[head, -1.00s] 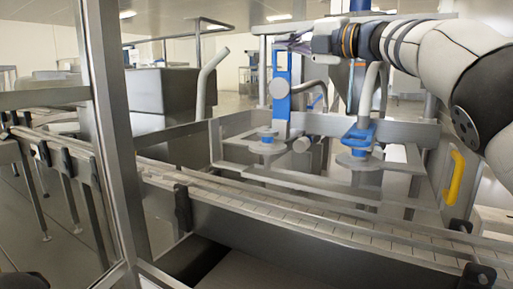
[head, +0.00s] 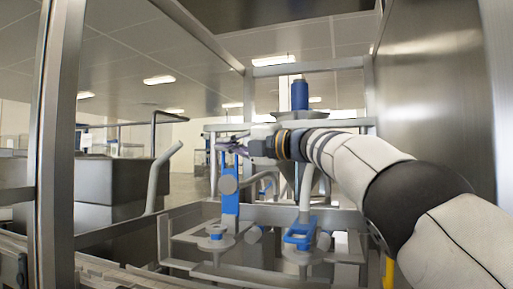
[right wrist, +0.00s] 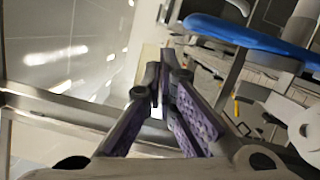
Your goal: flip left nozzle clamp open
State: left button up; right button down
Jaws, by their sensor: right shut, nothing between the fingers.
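The left nozzle clamp (head: 230,202) is a blue bar standing upright over the left nozzle, with a round grey cap on its upper part. The right nozzle clamp (head: 300,236) is a blue loop lying nearly flat over the right nozzle. My right gripper (head: 230,146) is shut and empty at the top of the left clamp; contact cannot be told. In the right wrist view its purple-padded fingers (right wrist: 166,80) are closed together, and a blue part (right wrist: 250,38) lies apart from them at upper right. My left gripper is out of view.
A metal frame post (head: 58,150) stands at the left and a steel wall panel (head: 435,110) at the right. A bent grey pipe (head: 163,178) rises left of the nozzles. A conveyor (head: 105,272) runs along the lower left.

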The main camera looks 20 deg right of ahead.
jog(key=r+v, duration=0.2)
jog(key=v, duration=0.8)
jog(key=shift+s+a+p, duration=0.2)
jog(key=shift+s+p, duration=0.25)
jog(key=shift+s, duration=0.2)
